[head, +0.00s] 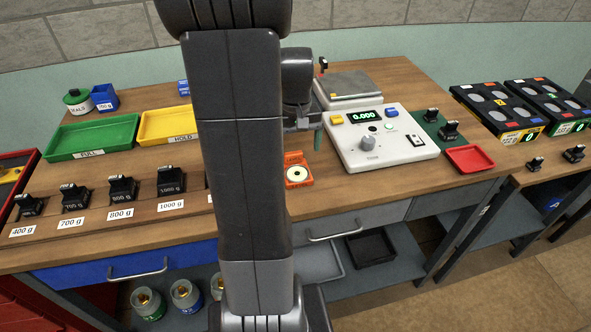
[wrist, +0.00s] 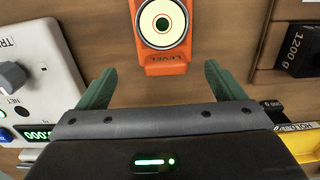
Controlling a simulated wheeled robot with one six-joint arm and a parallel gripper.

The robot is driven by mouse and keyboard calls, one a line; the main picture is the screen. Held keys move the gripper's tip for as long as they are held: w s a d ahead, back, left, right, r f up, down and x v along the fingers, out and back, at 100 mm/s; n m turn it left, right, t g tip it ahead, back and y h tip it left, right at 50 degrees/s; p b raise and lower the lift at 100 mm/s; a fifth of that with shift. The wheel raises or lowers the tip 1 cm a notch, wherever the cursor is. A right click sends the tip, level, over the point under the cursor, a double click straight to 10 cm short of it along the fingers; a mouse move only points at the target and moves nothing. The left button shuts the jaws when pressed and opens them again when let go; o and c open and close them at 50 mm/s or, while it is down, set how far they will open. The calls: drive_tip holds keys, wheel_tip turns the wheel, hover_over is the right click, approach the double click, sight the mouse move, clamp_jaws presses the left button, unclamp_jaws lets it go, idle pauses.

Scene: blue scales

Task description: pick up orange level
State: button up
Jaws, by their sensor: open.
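The orange level (head: 297,172) lies on the wooden bench, just left of the white scale console, partly behind my arm in the head view. It is an orange block with a round pale vial and the word LEVEL on it. In the wrist view the orange level (wrist: 163,40) is at the top centre, ahead of my gripper (wrist: 158,82). The two green fingers are spread wide with nothing between them, and the level's near end lies just beyond the fingertips. In the head view my gripper is mostly hidden by my arm.
The white scale console (head: 378,138) reads 0.000 and stands close to the level's right. Black weights (head: 171,181) line the bench's left front. A green tray (head: 92,138), a yellow tray (head: 165,126) and a red tray (head: 469,158) also sit on the bench.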

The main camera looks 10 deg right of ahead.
sight(294, 154)
drive_tip(key=f, duration=0.4)
drive_tip(key=shift+s+a+f, duration=0.1)
drive_tip(key=shift+a+f, duration=0.2)
drive_tip(key=c, duration=1.1)
